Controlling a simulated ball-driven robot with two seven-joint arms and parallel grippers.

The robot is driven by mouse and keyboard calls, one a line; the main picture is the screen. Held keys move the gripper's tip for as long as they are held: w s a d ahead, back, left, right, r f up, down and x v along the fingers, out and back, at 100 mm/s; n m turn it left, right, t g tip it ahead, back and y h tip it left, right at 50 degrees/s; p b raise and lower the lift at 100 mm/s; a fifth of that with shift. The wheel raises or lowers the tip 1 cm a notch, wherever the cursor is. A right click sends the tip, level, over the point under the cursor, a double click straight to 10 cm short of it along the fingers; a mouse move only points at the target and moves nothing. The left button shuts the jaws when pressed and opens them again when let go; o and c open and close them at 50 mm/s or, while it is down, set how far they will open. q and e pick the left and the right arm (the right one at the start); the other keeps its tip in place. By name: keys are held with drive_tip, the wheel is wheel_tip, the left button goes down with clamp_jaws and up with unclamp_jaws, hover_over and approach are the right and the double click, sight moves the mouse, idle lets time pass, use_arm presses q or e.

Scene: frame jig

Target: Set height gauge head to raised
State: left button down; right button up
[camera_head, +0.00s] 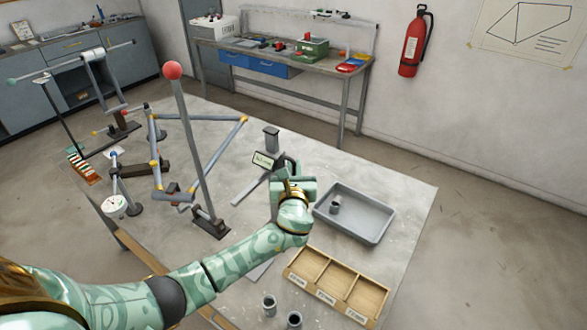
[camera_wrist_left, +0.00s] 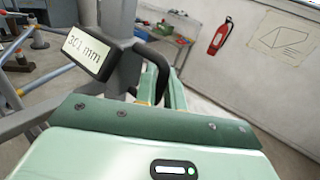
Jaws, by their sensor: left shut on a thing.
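The height gauge (camera_head: 271,137) stands on the grey table, with a dark-topped upright column and a flat grey foot reaching toward the lower left. Its head carries a display (camera_head: 264,160), below the column's top. In the left wrist view the display (camera_wrist_left: 88,51) seems to read 301 mm; I cannot tell if there is a decimal point. A black curved handle (camera_wrist_left: 157,66) sits beside it. My left gripper (camera_head: 289,180) is at the head's right side, shut on the handle. Its jaws partly hide the handle and the column's lower part. My right gripper is not in view.
A linkage of grey bars with a red-ball lever (camera_head: 172,71) stands close left of the gauge. A grey tray (camera_head: 375,228) holding a small cylinder lies right of my gripper. A wooden divided box (camera_head: 309,265) and two metal cups (camera_head: 269,304) are nearer the front.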

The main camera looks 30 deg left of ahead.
use_arm(q)
drive_tip(key=shift+r, duration=0.1)
drive_tip(key=c, duration=1.8)
unclamp_jaws()
drive_tip(key=shift+c, duration=0.2)
drive_tip(key=shift+s+d, duration=0.15)
drive_tip(key=shift+s, duration=0.1)
drive_tip(key=v, duration=1.5)
drive_tip(key=shift+s+b, duration=0.35)
drive_tip(key=shift+b, duration=0.1)
drive_tip(key=shift+d+f, duration=0.2)
